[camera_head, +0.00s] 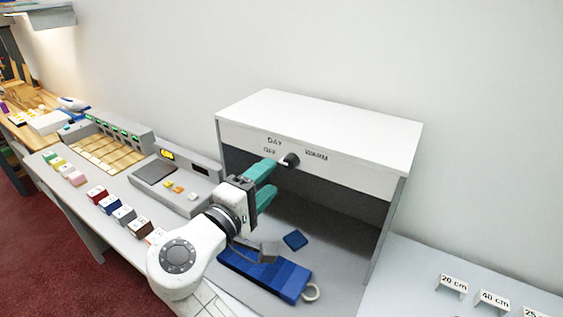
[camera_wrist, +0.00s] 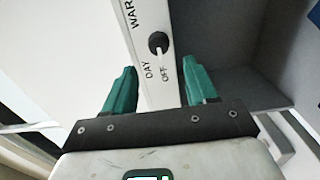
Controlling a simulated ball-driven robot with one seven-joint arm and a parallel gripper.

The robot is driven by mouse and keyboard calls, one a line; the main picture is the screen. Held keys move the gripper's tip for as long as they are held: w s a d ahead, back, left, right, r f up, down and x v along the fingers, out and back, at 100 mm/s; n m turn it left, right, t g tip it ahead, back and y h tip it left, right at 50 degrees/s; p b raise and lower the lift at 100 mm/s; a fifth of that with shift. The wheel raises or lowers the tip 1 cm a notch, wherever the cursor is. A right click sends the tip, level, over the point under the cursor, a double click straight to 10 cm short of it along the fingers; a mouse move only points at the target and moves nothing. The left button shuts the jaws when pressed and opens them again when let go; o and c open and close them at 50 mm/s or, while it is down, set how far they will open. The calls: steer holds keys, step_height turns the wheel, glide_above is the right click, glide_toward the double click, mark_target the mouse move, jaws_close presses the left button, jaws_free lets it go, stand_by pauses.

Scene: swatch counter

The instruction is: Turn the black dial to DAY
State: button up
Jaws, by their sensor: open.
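The black dial (camera_head: 289,160) is on the front panel of the white light box (camera_head: 322,125), with OFF to its left, DAY above left and WARM to its right. Its white pointer is on the OFF side. In the wrist view the dial (camera_wrist: 157,41) is ahead of my gripper, and its pointer faces down towards OFF, beside DAY. My gripper (camera_head: 269,180) has teal fingers, spread apart and empty. In the wrist view my gripper (camera_wrist: 161,72) is short of the dial, which lies between the finger lines; no contact shows.
Under the box lie a blue swatch strip (camera_head: 262,275) and a small blue square (camera_head: 295,240). A grey device (camera_head: 174,187) with coloured buttons stands left of my arm. Colour blocks line the counter's front. Labelled stands, including 20 cm (camera_head: 454,283), are at right.

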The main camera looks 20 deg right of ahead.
mark_target(284, 165)
steer(key=p+x, duration=0.1)
steer(key=x, duration=0.4)
steer(key=shift+w+d, duration=0.25)
steer(key=shift+d, duration=0.05)
steer(key=c, duration=1)
